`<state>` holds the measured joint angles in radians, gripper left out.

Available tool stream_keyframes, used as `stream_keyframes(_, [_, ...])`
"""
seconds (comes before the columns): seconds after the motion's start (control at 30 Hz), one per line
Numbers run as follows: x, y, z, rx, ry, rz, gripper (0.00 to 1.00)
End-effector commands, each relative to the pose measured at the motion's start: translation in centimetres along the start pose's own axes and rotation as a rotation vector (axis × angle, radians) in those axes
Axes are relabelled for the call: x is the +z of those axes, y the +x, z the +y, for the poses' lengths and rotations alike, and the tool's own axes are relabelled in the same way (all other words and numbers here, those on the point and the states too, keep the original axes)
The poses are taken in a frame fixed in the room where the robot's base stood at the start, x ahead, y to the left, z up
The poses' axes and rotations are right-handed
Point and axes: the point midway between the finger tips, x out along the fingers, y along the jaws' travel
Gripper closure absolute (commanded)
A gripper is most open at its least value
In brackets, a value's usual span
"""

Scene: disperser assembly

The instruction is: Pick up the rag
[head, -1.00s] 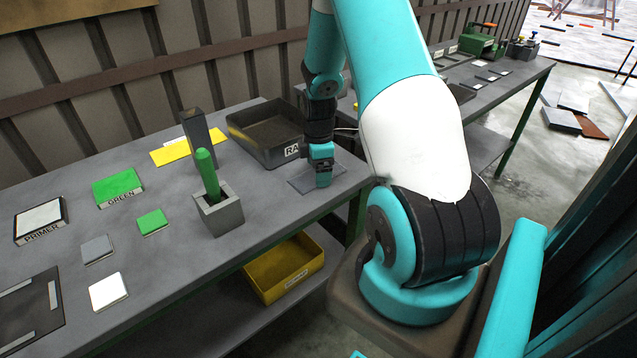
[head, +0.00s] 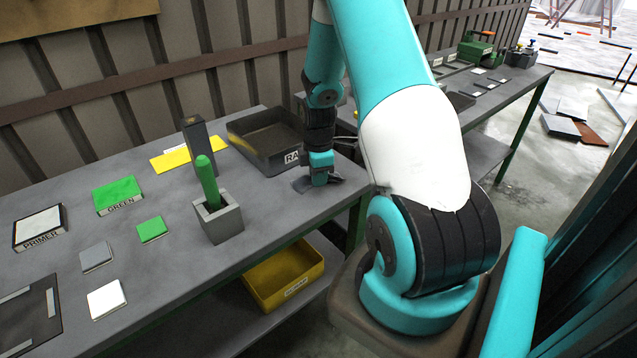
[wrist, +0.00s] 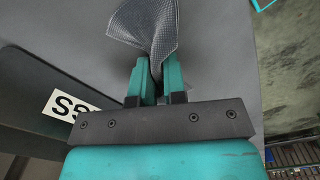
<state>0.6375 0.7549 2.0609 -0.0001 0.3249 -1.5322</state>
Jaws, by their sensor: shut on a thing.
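The rag is a grey textured cloth. In the wrist view the rag (wrist: 148,25) is bunched between the two teal fingers of my gripper (wrist: 157,78), which is shut on it. In the head view my gripper (head: 320,182) is low over the right end of the table, and a small part of the dark rag (head: 302,185) shows at its fingertips. I cannot tell whether the cloth still touches the tabletop.
A dark tray (head: 262,152) with a partly hidden label stands just left of my gripper. A grey holder (head: 219,220) with a green-handled tool (head: 207,180), a dark upright block (head: 198,140) and a yellow sheet (head: 172,158) are farther left. A yellow bin (head: 290,285) sits below.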

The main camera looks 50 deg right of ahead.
Motion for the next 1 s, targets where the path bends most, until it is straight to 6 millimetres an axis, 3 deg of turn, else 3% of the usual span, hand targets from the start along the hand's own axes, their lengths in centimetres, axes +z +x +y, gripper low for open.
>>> stream_keyframes(0.37, [0.0, -0.5, -0.1, -0.002, 0.0, 0.0, 1.0])
stream_keyframes(0.9, [0.0, -11.5, 0.0, 0.0, 0.0, 0.0, 1.0])
stream_keyframes(1.0, [0.0, -12.3, 0.0, -0.001, 0.0, 0.0, 1.0])
